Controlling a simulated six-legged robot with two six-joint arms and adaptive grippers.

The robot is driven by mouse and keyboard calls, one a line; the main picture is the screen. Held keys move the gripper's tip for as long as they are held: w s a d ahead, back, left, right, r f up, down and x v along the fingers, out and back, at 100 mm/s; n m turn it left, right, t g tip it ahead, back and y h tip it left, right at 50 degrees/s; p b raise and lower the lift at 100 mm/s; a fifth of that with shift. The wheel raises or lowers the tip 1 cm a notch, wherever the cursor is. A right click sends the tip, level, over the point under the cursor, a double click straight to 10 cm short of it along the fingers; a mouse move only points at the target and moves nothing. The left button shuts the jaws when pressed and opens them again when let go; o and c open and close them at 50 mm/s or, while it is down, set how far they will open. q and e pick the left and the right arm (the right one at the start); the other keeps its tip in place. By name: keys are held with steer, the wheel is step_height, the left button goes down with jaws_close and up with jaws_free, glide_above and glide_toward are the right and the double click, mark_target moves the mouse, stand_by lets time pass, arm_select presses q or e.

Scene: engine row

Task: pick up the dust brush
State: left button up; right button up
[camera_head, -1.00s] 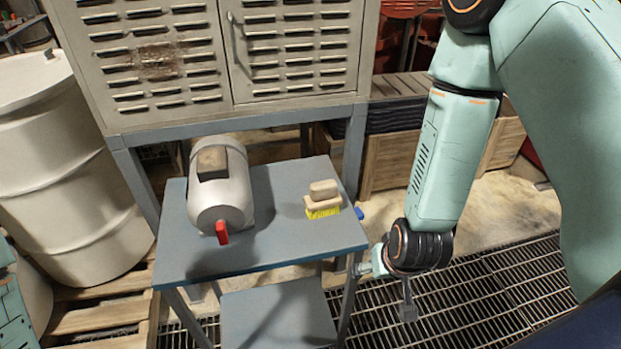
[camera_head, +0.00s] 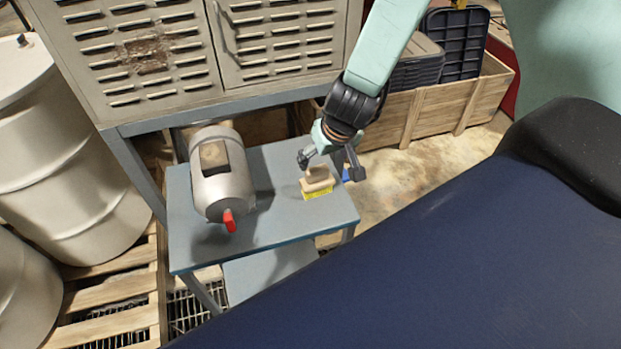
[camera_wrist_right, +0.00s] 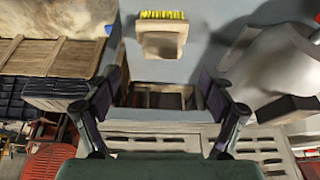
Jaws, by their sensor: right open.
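The dust brush (camera_head: 317,184) has a beige block and handle with yellow bristles. It lies on the right part of the blue-grey table top (camera_head: 270,222). My right gripper (camera_head: 331,166) is open, just behind and above the brush, and its fingers hide part of the handle. In the right wrist view the brush (camera_wrist_right: 162,38) is ahead, beyond the tips of the two spread fingers (camera_wrist_right: 159,95), with nothing between them. My left gripper is not in view.
A grey metal cylinder (camera_head: 218,175) with a red part (camera_head: 229,220) lies on the table left of the brush. A louvred cabinet (camera_head: 190,50) stands behind and above. White drums (camera_head: 62,165) are at left. A wooden crate (camera_head: 440,112) stands at the back right.

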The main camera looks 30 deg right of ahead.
mark_target(318, 168)
steer(key=shift+b+x, duration=0.65)
steer(key=shift+x, duration=0.6)
steer(key=shift+f, duration=0.4)
steer(key=b+x, duration=0.2)
steer(key=x, duration=0.1)
steer(key=shift+w+a+f, duration=0.1)
steer(key=shift+w+f, duration=0.1)
steer(key=shift+w, duration=0.15)
steer(key=shift+w+f, duration=0.3)
steer(key=shift+f, duration=0.15)
steer(key=shift+s+r, duration=0.1)
